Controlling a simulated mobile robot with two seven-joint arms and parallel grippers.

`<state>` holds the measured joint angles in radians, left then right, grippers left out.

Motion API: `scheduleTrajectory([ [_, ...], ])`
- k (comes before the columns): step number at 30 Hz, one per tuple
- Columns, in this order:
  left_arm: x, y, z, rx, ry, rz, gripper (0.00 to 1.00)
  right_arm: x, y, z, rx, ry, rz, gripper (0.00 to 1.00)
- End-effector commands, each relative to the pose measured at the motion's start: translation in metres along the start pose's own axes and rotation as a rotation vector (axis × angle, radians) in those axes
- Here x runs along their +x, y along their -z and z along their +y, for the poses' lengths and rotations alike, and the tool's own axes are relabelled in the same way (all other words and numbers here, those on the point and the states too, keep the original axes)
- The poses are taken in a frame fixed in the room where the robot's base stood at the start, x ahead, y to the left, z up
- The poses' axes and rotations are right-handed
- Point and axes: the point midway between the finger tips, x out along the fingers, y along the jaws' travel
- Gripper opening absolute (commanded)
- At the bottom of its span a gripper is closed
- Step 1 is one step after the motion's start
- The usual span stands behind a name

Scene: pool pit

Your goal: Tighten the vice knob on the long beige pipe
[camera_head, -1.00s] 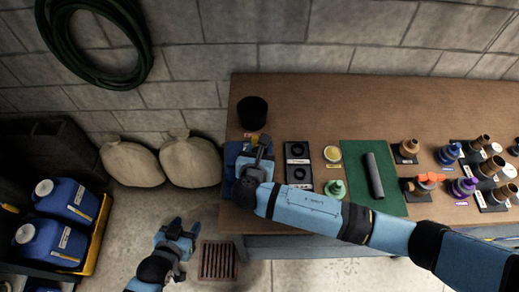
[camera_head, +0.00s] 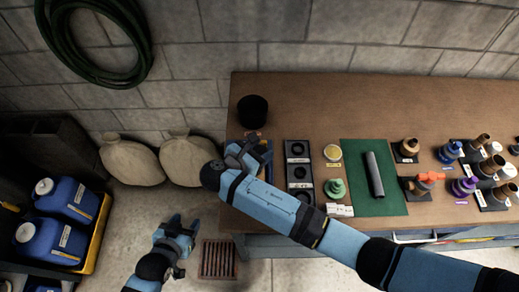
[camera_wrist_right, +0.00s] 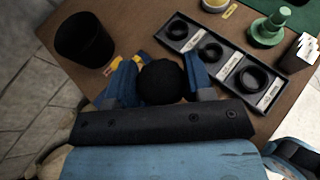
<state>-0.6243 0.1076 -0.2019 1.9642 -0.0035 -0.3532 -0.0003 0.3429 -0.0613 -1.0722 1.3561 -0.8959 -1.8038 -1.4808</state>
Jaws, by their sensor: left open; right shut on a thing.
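My right gripper (camera_head: 250,143) reaches over the left end of the bench, and its arm comes in from the right. In the right wrist view its blue fingers (camera_wrist_right: 160,84) are shut on a round black knob (camera_wrist_right: 162,80). A blue part with yellow marks (camera_wrist_right: 128,62), seemingly the vice, shows just beyond the fingers. My arm hides most of it in the head view. I cannot make out a long beige pipe. My left gripper (camera_head: 179,232) is open and empty over the floor, left of the bench.
A black cup (camera_head: 252,110) stands behind the right gripper. A black tray with rings (camera_head: 298,150) lies right of it. A dark grey pipe (camera_head: 374,175) lies on a green mat (camera_head: 395,203). Several fittings stand further right. Sacks (camera_head: 190,160) and blue jugs (camera_head: 68,200) are left.

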Motion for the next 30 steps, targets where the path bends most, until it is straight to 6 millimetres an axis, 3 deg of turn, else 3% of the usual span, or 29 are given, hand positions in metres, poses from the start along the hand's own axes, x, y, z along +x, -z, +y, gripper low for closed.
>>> scheduleTrajectory([
  [11, 0.0001, -0.0016, 0.0003, 0.0, -0.001, -0.004, 0.51, -0.0003, -0.0051, 0.002, 0.01, 0.002, -0.006, 0.24],
  [12, 0.0001, -0.0016, 0.0003, 0.0, -0.001, -0.004, 0.51, -0.0003, -0.0052, 0.002, 0.01, 0.002, -0.006, 0.5],
  [15, 0.0003, -0.0015, 0.0003, 0.0, -0.001, -0.004, 0.51, -0.0003, -0.0046, 0.0018, 0.009, 0.002, -0.005, 0.7],
  [30, 0.0021, 0.0033, -0.0006, 0.002, 0.0, 0.006, 0.51, 0.0032, -0.0061, 0.0039, 0.004, 0.003, -0.002, 0.7],
])
